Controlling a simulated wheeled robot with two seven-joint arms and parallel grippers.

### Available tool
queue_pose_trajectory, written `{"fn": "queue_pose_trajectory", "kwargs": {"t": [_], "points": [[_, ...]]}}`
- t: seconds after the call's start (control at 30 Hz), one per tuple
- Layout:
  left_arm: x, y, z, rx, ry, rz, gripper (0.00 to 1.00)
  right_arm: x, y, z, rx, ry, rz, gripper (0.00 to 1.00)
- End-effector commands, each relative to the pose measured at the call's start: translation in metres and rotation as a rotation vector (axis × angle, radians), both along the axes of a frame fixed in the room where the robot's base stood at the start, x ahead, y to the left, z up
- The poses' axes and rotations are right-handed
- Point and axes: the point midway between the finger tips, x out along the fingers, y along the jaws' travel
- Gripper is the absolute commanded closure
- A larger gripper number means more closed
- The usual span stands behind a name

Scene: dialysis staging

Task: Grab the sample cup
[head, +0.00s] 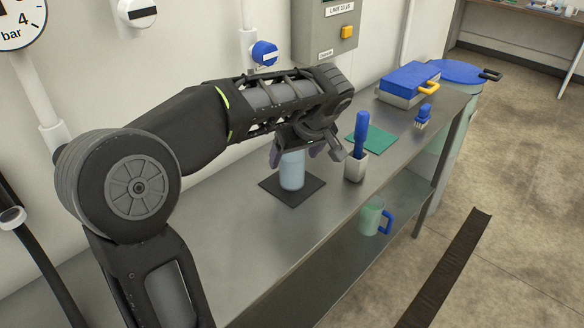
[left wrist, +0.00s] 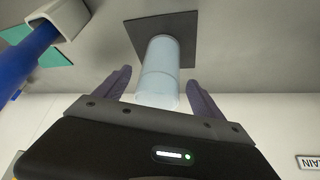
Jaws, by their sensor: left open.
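The sample cup (head: 292,172) is a pale blue translucent cylinder standing upright on a dark square mat (head: 305,190) on the steel bench. My left gripper (head: 306,156) is above it with its fingers pointing down, one to each side of the cup's upper part. In the left wrist view the cup (left wrist: 158,75) shows between the two open fingers of the left gripper (left wrist: 160,90), with gaps on both sides. The cup's top is partly hidden by the gripper in the head view. My right gripper is not in view.
Beyond lie a green mat (head: 369,139), a blue brush (head: 423,116) and a blue-lidded box (head: 408,80). A jug (head: 370,217) sits on the lower shelf. Bench left of the dark mat is clear.

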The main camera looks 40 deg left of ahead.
Motion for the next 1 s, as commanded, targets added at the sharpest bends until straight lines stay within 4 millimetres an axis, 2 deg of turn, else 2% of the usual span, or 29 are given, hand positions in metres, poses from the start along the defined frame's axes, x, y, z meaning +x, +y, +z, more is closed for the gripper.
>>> {"fn": "queue_pose_trajectory", "kwargs": {"t": [0.1,0.27,0.87,1.0], "points": [[0.004,0.009,-0.017,-0.002,0.006,0.002,0.21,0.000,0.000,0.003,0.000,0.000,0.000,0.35],[0.008,0.015,-0.030,-0.001,0.002,0.000,0.21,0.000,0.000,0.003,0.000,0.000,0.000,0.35],[0.008,0.015,-0.030,0.000,0.001,0.000,0.21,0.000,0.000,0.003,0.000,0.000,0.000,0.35],[0.008,0.015,-0.030,0.000,0.001,0.000,0.32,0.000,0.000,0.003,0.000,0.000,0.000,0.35]]}}
